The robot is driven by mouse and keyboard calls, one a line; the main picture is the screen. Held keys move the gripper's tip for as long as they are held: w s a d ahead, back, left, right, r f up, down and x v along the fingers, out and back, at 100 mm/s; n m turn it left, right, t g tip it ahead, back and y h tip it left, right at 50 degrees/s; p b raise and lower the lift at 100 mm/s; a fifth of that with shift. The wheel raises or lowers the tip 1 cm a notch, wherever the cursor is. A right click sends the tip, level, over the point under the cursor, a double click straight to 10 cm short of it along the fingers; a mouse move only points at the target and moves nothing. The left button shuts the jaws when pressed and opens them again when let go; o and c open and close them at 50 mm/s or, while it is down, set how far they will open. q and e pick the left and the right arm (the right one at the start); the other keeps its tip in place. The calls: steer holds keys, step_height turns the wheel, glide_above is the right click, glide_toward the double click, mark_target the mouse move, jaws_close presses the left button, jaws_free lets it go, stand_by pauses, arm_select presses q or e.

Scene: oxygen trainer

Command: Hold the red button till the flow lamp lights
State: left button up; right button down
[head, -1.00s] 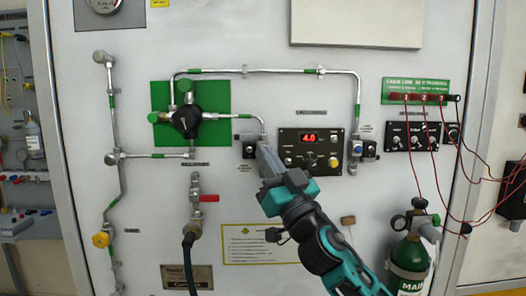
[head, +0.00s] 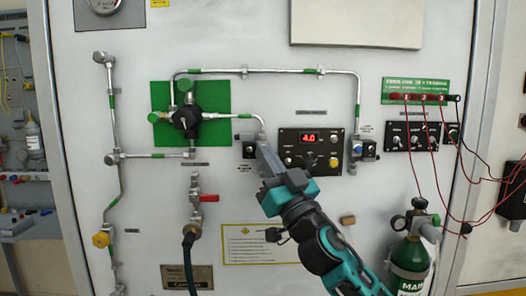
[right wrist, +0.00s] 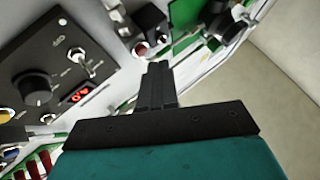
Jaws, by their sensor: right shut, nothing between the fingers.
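A red button (right wrist: 141,48) shows in the right wrist view on a dark block, just beyond and left of my fingertips. In the head view the matching dark block (head: 247,146) sits left of the control panel, and my gripper hides the button's face. My right gripper (head: 263,146) is shut and empty, its tips at that block. It also shows in the right wrist view (right wrist: 158,67), but I cannot tell if the tips touch the button. The control panel (head: 297,136) has a red display reading about 4.0. I cannot tell which part is the flow lamp. My left gripper is out of view.
A black valve knob (head: 186,118) on a green plate (head: 219,95) and metal pipes lie left of my gripper. A second block with a blue button (head: 361,159) is right of the panel. A green cylinder (head: 410,256) and red cables are at lower right.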

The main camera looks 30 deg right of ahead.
steer(key=shift+w+d, duration=0.1)
steer(key=shift+w+d, duration=0.15)
steer(key=shift+w, duration=0.1)
steer(key=shift+w+d, duration=0.2)
steer(key=shift+w, duration=0.15)
stand_by(2.1)
steer(key=shift+s+a, duration=0.4)
steer(key=shift+s, duration=0.3)
steer(key=shift+s+a+p, duration=0.15)
steer(key=shift+s+a, duration=0.3)
steer(key=shift+s, duration=0.25)
steer(key=shift+s+a+p, duration=0.1)
steer(key=shift+s+a, duration=0.3)
steer(key=shift+s, duration=0.35)
steer(key=shift+s+a+p, duration=0.15)
steer(key=shift+s+a, duration=0.3)
steer(key=shift+s, duration=0.25)
